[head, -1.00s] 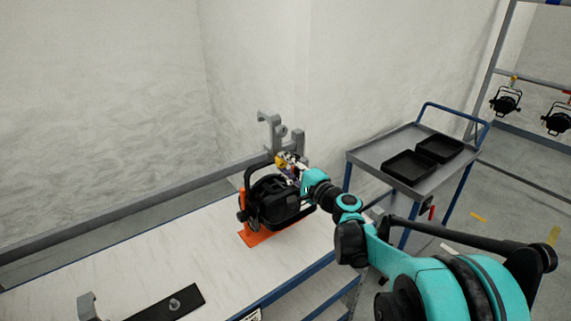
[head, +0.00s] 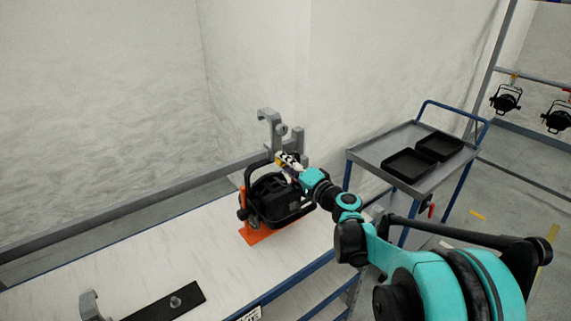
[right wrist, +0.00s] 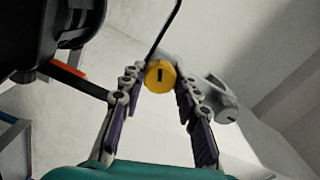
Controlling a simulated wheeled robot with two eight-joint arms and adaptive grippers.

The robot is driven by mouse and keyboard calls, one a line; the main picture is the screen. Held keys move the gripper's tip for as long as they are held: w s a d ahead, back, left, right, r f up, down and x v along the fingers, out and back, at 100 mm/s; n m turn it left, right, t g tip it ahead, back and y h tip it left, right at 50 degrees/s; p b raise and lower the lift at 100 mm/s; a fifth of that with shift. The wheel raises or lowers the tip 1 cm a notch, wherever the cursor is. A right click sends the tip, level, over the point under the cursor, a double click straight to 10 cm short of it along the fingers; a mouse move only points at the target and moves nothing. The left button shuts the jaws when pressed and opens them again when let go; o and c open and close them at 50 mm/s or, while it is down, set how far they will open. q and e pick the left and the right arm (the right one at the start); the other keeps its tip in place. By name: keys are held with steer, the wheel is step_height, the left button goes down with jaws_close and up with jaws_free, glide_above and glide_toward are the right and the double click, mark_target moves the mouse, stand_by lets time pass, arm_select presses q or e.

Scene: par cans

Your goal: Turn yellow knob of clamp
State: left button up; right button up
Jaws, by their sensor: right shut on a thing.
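The yellow knob (right wrist: 160,75) shows in the right wrist view between the fingertips of my right gripper (right wrist: 158,88). The fingers are shut on it from both sides. In the head view the right gripper (head: 289,163) is at the grey clamp (head: 268,128), above the black par can (head: 278,200), and the fingers mostly hide the knob. The clamp is upright with its hook at the top. The par can sits in an orange stand (head: 256,236) on the workbench. The left gripper is not in view.
The white workbench (head: 150,262) is mostly bare. A black plate (head: 170,302) and a grey hook (head: 90,306) are at its front. A grey cart (head: 375,163) with two black trays stands at the right. More par cans (head: 506,100) hang on a rack behind it.

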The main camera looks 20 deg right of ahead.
steer(key=o, duration=1.2)
steer(key=v, duration=1.2)
